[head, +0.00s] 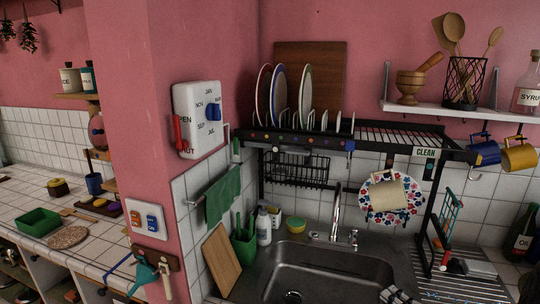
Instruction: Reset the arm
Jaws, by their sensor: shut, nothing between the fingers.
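No part of my arm or gripper can be made out for certain in the head view. Small dark-and-light shapes (396,295) at the bottom edge, by the front of the sink, are cut off and too small to identify. The black pot shelf (440,145) stands over the steel sink (335,270). Several plates (278,90) stand upright in its left part, and the slatted right part of its top is bare.
A flowered plate (376,213) with a beige thing (389,195) before it hangs below the shelf. Blue (484,152) and yellow (519,157) mugs hang at the right. A wall box (198,120) with knobs juts from the pink pillar. The sink basin looks empty.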

